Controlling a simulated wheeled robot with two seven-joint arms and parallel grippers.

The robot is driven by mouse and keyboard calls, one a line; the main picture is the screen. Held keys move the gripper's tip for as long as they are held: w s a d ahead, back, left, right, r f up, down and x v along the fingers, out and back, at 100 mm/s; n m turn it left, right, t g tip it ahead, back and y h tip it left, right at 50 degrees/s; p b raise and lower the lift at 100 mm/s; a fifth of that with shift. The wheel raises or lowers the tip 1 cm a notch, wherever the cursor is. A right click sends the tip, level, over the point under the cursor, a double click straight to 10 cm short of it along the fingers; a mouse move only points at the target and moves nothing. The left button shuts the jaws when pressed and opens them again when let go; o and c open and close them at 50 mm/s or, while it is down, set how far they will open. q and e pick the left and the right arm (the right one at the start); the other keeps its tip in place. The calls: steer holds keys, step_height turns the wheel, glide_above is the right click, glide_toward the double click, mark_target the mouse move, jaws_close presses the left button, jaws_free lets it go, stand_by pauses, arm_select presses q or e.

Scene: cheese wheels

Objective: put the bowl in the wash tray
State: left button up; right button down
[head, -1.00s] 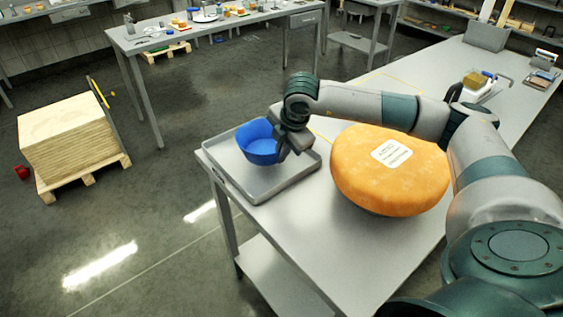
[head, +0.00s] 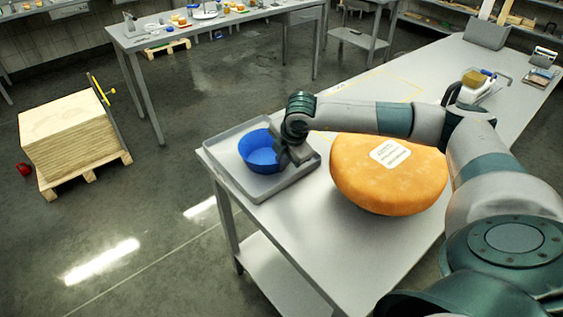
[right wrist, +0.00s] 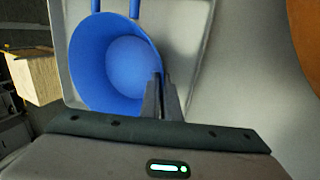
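The blue bowl (head: 259,151) is upright inside the grey wash tray (head: 219,167) at the near left end of the table. It also shows in the right wrist view (right wrist: 110,62), with part of the tray (right wrist: 188,40) around it. My right gripper (head: 291,155) is at the bowl's right rim. In the right wrist view its two fingers (right wrist: 162,98) are close together, with the rim between them. Whether the bowl's base touches the tray floor is hard to tell. My left gripper is not in view.
A large orange cheese wheel (head: 388,172) stands on the table (head: 300,240) right of the tray, beneath my right forearm. A scale-like device (head: 478,85) and a grey bin (head: 486,34) are farther back. A pallet stack (head: 70,135) stands on the floor at left.

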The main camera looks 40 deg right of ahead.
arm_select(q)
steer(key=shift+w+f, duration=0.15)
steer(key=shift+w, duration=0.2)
arm_select(e)
steer(key=shift+f, duration=0.1)
steer(key=c, duration=2)
jaws_free()
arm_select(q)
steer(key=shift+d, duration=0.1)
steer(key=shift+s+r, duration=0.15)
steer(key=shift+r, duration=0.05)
